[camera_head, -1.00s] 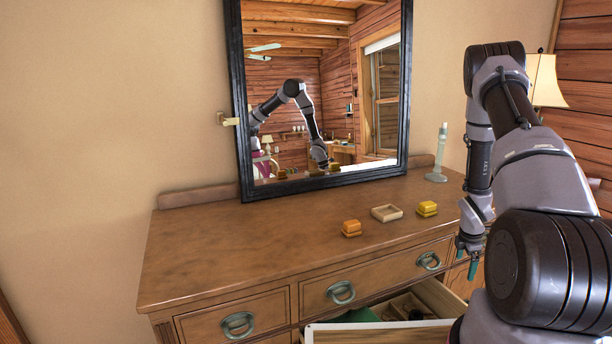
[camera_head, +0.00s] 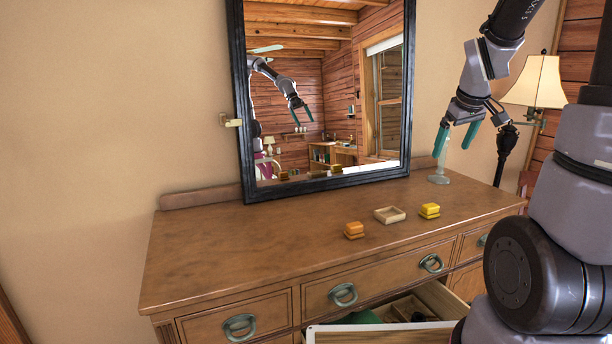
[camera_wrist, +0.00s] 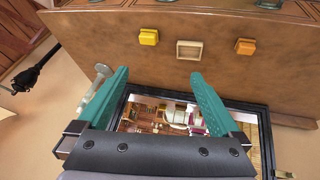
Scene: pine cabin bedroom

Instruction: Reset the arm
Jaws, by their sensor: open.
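My gripper (camera_head: 456,138) is raised above the right end of the dresser (camera_head: 250,245), in front of the wall. Its two green fingers are spread apart, with nothing between them. In the wrist view my gripper (camera_wrist: 158,95) shows both fingers open over the mirror. My arm is lifted and bent at the right of the head view.
An orange block (camera_head: 354,230), a small wooden tray (camera_head: 390,215) and a yellow block (camera_head: 429,211) sit on the dresser. A glass candlestick (camera_head: 440,168) stands behind them. A framed mirror (camera_head: 248,150) leans at the back. An open drawer (camera_head: 440,300) juts out. A lamp (camera_head: 537,82) is at right.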

